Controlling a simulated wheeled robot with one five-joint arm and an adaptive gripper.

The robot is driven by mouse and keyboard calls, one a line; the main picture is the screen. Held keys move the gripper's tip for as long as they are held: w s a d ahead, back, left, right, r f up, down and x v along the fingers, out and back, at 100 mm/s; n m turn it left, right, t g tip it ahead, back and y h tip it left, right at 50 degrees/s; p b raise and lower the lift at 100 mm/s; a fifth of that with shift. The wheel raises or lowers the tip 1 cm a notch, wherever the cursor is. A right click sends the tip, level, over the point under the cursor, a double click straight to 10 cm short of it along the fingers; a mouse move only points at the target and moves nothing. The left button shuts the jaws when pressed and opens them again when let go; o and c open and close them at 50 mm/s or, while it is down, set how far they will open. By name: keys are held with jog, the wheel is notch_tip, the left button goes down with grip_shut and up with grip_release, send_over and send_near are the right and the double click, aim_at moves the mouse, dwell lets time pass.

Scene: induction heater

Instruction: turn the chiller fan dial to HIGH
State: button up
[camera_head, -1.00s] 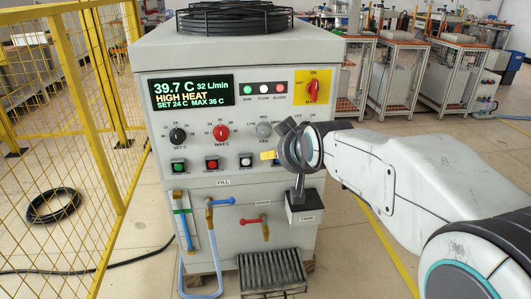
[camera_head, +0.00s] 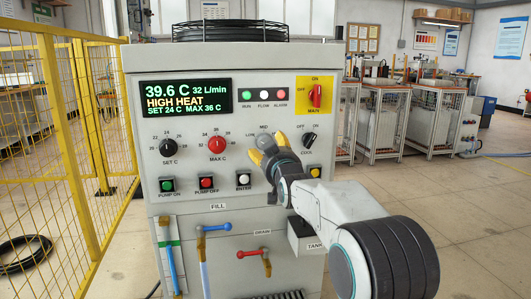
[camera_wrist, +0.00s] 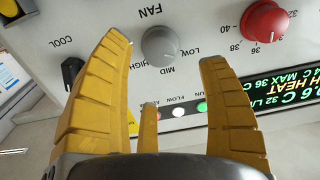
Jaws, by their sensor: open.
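The grey chiller fan dial (camera_head: 264,141) is on the chiller's front panel, partly covered by my gripper in the head view. In the wrist view the round grey dial (camera_wrist: 160,45) sits between the labels LOW and HIGH, with MID and FAN on its other sides. I cannot tell where its pointer stands. My gripper (camera_head: 261,150) is at the panel by the dial, its yellow fingers apart. In the wrist view my gripper (camera_wrist: 167,48) is open and empty, with one finger on each side of the dial. I cannot tell whether they touch it.
The red MAX C dial (camera_head: 217,145) is to the left, and the black COOL knob (camera_head: 309,140) is close on the right. Push buttons, including a white ENTER button (camera_head: 243,180), line the panel below. The display (camera_head: 186,96) reads 39.6 C and HIGH HEAT. A yellow fence (camera_head: 85,150) stands left.

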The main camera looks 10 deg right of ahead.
jog(key=shift+w, duration=3.6)
jog(key=c, duration=1.2)
